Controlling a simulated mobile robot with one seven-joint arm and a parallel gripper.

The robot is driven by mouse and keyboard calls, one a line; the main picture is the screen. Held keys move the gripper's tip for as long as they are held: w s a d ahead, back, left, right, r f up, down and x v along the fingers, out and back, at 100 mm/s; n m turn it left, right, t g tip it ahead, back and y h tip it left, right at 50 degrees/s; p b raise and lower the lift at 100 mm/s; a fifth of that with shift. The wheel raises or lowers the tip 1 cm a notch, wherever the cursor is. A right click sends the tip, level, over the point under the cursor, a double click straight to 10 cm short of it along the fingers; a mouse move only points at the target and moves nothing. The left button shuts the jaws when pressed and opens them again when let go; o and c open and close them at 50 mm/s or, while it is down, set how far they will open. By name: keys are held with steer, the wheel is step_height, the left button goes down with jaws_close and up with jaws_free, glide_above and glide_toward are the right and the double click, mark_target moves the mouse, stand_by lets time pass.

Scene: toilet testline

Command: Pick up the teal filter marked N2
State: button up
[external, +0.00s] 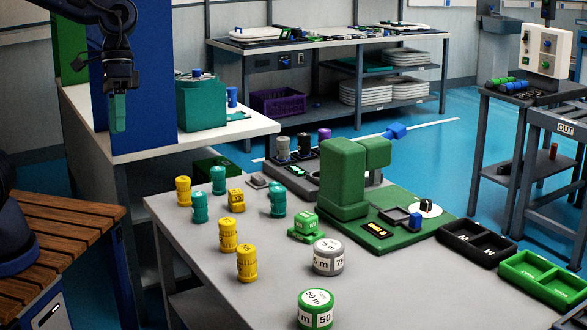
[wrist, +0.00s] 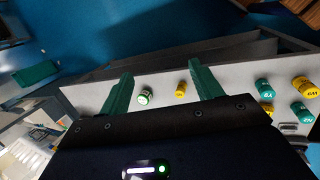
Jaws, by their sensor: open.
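Three teal filters stand upright on the grey table in the external view: one at the back (external: 218,180), one at the left (external: 199,208) and one farther right (external: 277,201). Their marks are too small to read there, so I cannot tell which is N2. My gripper (external: 118,114) hangs high at the upper left, well away from the filters. Its green fingers (wrist: 161,70) are apart with nothing held between them.
Yellow filters (external: 228,235) stand close among the teal ones. A green-and-white roll (external: 317,310), a grey-and-white roll (external: 328,257) and a green press-like fixture (external: 344,178) stand to the right. A blue panel (external: 150,80) stands beside my gripper. The table's front left is clear.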

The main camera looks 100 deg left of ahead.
steer(key=w+a+f+n+t+h, duration=0.1)
steer(key=w+a+f+n+h, duration=0.2)
steer(key=a, duration=0.4)
steer(key=w+a+f+n+h, duration=0.1)
steer(key=w+a+f+n, duration=0.25)
steer(key=a, duration=0.35)
steer(key=n+t+y, duration=0.3)
steer(key=n+t, duration=1.2)
steer(key=n, duration=0.3)
glide_toward(224, 173)
steer(key=x, duration=0.4)
steer(key=shift+a+r, duration=0.2)
steer(key=shift+r, duration=0.1)
steer(key=shift+d+f+x, duration=0.1)
steer(key=shift+x, duration=1.35)
steer(key=shift+d+f+x, duration=0.1)
steer(key=shift+f+x, duration=0.05)
steer(key=shift+x, duration=1.3)
steer(key=shift+s, duration=0.1)
steer(key=shift+c, duration=0.5)
steer(key=c, duration=1)
